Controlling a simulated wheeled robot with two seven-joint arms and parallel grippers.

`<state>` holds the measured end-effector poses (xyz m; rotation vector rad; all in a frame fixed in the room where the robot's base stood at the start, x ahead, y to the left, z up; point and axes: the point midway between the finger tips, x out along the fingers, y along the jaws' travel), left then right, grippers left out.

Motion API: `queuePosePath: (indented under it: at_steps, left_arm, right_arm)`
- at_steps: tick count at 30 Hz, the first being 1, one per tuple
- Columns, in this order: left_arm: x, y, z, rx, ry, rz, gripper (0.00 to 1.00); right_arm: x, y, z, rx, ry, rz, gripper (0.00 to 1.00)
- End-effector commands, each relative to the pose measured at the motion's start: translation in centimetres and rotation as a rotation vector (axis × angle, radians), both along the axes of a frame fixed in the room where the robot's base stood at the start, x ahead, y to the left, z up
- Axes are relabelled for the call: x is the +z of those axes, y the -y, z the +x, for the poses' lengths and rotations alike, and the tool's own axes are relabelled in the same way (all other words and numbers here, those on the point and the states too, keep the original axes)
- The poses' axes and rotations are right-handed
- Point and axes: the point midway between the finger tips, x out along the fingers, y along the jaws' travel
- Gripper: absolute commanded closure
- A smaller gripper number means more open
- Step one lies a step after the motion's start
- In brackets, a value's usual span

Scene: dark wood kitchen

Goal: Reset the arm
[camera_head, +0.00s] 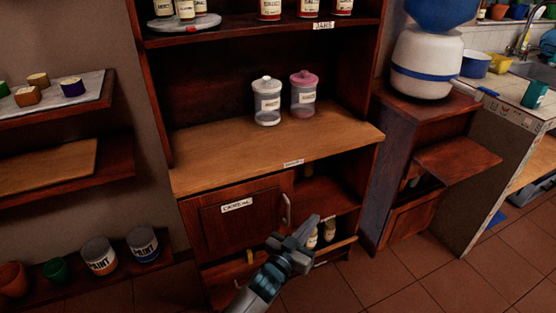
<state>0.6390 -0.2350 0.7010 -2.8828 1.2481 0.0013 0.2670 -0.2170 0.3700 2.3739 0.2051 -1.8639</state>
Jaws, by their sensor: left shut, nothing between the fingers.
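My left gripper (304,232) reaches up from the bottom of the view, in front of the lower part of the dark wood cabinet (180,90). Its fingers are together with nothing held. It is near the open lower shelf, to the right of the closed cabinet door (235,222) and just below the metal door handle (286,209). I cannot tell whether it touches the cabinet. My right gripper is not in view.
Two lidded jars (267,103) (303,97) stand on the wooden counter (225,160). Small bottles (329,231) stand low in the cabinet. Paint cans (99,256) sit on a low shelf at left. A water dispenser (425,62) stands at right. The tiled floor (440,270) is clear at lower right.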

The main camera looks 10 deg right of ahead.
Motion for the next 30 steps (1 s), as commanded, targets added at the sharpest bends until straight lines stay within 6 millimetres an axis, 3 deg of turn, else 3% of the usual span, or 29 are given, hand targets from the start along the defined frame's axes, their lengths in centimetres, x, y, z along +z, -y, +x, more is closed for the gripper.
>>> queuePosePath:
  at_steps: [5, 8, 11, 16, 23, 30]
  left_arm:
    - [-0.6, -0.5, 0.0, 0.011, -0.013, 0.005, 1.00]
    - [-2.2, -1.8, -0.1, 0.038, -0.045, 0.018, 1.00]
    - [-4.9, -4.0, -0.5, 0.082, -0.100, 0.038, 1.00]
    - [-11.6, -9.8, -2.4, 0.183, -0.235, 0.098, 1.00]
    - [-21.3, -18.8, -8.2, 0.316, -0.440, 0.206, 1.00]
    - [-29.6, -28.1, -17.1, 0.423, -0.645, 0.324, 1.00]
  right_arm:
    - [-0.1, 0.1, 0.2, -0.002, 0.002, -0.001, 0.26]
    - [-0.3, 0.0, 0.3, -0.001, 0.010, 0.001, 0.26]
    - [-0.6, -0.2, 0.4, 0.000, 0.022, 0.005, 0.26]
    - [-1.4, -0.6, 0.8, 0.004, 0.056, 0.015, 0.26]
    - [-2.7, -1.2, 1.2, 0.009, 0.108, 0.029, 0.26]
    - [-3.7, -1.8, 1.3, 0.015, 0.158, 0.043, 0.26]
